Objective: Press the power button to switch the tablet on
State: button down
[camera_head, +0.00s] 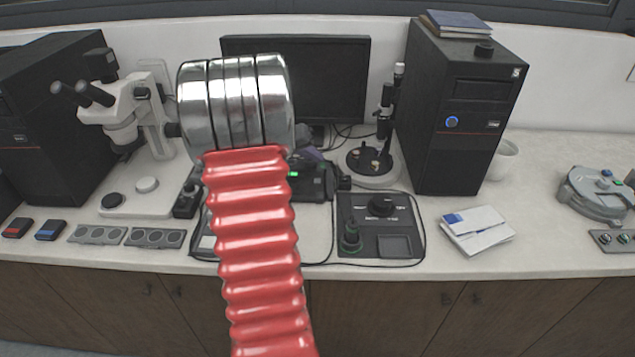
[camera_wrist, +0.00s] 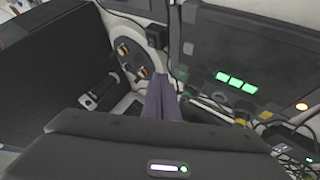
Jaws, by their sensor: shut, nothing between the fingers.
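I cannot pick out the tablet or its power button for certain. A flat dark device with a pale edge (camera_head: 204,243) lies on the bench at centre left in the head view, mostly hidden behind my red arm. My gripper (camera_head: 310,154) is above the bench in front of the monitor, partly hidden by my arm. In the wrist view, the purple-grey fingers of my gripper (camera_wrist: 163,82) are together with nothing between them. They touch nothing that I can see.
A black monitor (camera_head: 335,75) stands behind. A tower (camera_head: 470,85) with a blue-lit button (camera_head: 452,122) stands right of a round-based stand (camera_head: 372,182). A control box (camera_head: 382,212) and papers (camera_head: 476,230) lie in front. A microscope (camera_head: 125,110) stands left. Bench between papers and grey device (camera_head: 598,192) is clear.

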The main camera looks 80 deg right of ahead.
send_over(314, 183)
jog(key=shift+s+a+f, duration=0.1)
jog(key=shift+f, duration=1.35)
jog(key=shift+a+f, duration=0.1)
jog(key=shift+f, duration=1.35)
jog(key=shift+f, duration=0.75)
dwell(0.5)
jog(key=shift+r, duration=0.8)
jog(key=shift+r, duration=0.1)
jog(key=shift+r, duration=2.45)
